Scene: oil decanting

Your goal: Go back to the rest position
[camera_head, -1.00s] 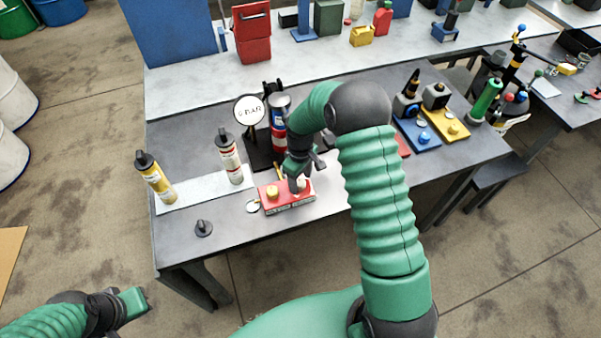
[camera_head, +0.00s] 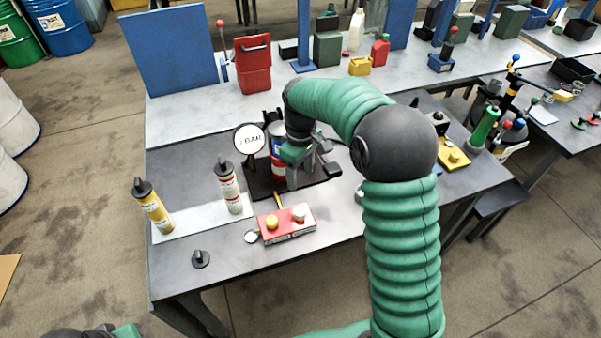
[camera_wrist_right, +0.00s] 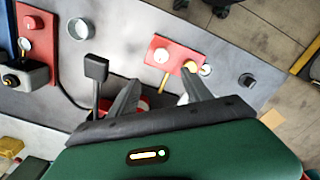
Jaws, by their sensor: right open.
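My right gripper (camera_head: 312,172) is over the dark mat on the grey workbench, behind the red box (camera_head: 287,224) with a yellow and a white knob. Its jaws are open and apart from the box. In the right wrist view the two fingers (camera_wrist_right: 160,97) are spread with nothing held between them, and the red box (camera_wrist_right: 172,56) lies beyond them. My left arm shows only as a small green and black part (camera_head: 105,332) at the bottom left edge; its jaws cannot be made out.
A yellow bottle (camera_head: 153,207) and a white bottle (camera_head: 229,188) stand on a pale strip at left. A round gauge (camera_head: 250,139) and a red-blue canister (camera_head: 278,158) stand close beside my right gripper. A black knob (camera_head: 200,258) lies near the front edge. Floor in front is clear.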

